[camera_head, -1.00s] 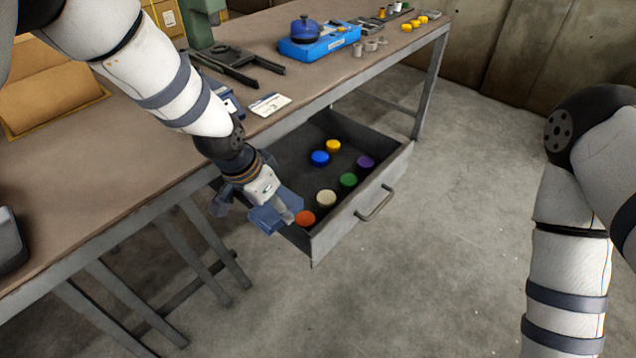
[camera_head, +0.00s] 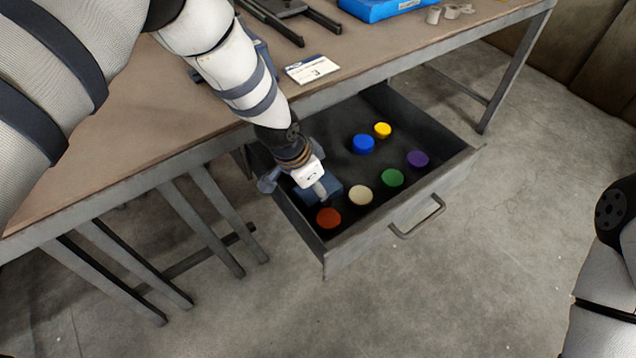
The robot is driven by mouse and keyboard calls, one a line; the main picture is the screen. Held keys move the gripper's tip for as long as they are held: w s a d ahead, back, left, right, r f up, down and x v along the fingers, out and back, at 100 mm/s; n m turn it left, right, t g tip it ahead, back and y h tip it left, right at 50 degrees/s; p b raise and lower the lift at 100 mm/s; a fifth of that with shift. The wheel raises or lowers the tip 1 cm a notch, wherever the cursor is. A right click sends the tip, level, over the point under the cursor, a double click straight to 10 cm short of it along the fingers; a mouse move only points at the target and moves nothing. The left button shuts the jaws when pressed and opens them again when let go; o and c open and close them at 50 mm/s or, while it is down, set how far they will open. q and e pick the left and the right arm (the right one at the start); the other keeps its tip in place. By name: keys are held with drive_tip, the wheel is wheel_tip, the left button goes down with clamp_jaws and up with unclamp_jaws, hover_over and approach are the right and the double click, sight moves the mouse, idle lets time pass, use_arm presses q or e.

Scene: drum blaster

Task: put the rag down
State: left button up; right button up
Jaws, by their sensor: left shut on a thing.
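My left gripper (camera_head: 308,180) reaches down over the left part of the open drawer (camera_head: 333,256). It is shut on a dark blue folded piece, which looks like the rag (camera_head: 325,191), at its tip. The rag is small in view and partly hidden by the gripper. I cannot tell whether it touches the drawer floor. My right gripper is out of the frame; only part of my right arm shows at the right edge.
The workbench (camera_head: 130,140) stands behind.

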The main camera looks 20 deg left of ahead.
use_arm(q)
drive_tip(key=shift+w+a, duration=0.1)
drive_tip(key=shift+w, duration=0.15)
drive_tip(key=shift+f, duration=0.1)
drive_tip(key=o, duration=0.8)
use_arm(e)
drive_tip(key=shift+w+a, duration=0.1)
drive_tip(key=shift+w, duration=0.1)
use_arm(q)
drive_tip(key=p+v, duration=0.2)
drive_tip(key=v, duration=1)
drive_tip(key=shift+r, duration=0.35)
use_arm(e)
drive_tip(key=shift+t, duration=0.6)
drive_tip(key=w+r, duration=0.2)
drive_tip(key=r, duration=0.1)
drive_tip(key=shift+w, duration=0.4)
use_arm(q)
drive_tip(key=shift+s+f, duration=0.1)
